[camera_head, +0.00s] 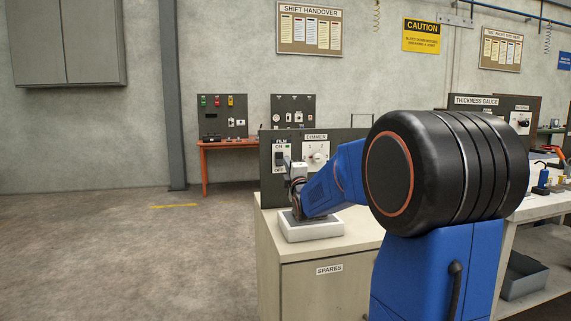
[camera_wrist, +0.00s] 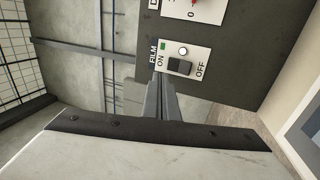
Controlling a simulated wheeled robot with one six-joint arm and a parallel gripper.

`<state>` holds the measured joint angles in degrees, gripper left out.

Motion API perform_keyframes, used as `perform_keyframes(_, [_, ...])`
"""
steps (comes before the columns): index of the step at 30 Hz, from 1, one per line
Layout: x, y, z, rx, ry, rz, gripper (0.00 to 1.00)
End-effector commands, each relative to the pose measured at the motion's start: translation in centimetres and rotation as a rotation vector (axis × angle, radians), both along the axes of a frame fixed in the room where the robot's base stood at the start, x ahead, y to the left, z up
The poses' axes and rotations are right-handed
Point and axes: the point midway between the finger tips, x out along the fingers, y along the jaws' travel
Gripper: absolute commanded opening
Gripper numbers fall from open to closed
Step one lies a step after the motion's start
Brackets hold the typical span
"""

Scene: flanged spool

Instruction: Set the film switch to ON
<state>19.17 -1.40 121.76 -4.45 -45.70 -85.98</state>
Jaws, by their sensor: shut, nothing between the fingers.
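The film switch (camera_wrist: 180,66) is a black rocker on a white plate labelled FILM, ON and OFF. In the wrist view ON is at the plate's left end and OFF at its right. I cannot tell which side is pressed in. My gripper (camera_wrist: 160,78) is shut and empty, its fingertips just below the plate's ON end in that view. I cannot tell whether they touch. In the head view the film plate (camera_head: 280,151) is on the dark panel's left, ON above OFF, and my gripper (camera_head: 290,163) is in front, partly covering it.
A damper dial (camera_head: 315,156) is beside the film plate on the same panel. In the wrist view a small green mark (camera_wrist: 163,46) and a pale round lamp (camera_wrist: 183,51) are on the plate. The spares cabinet (camera_head: 320,290) stands below the panel. Floor to the left is clear.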

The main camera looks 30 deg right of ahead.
Motion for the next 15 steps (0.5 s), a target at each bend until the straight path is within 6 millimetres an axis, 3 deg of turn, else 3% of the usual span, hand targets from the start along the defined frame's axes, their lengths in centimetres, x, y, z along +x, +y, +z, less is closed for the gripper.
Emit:
perform_keyframes(6, [-2.8,0.8,0.2,-0.001,-0.001,0.0,0.0])
perform_keyframes(15, [-4.0,1.1,0.1,-0.001,0.0,0.0,0.0])
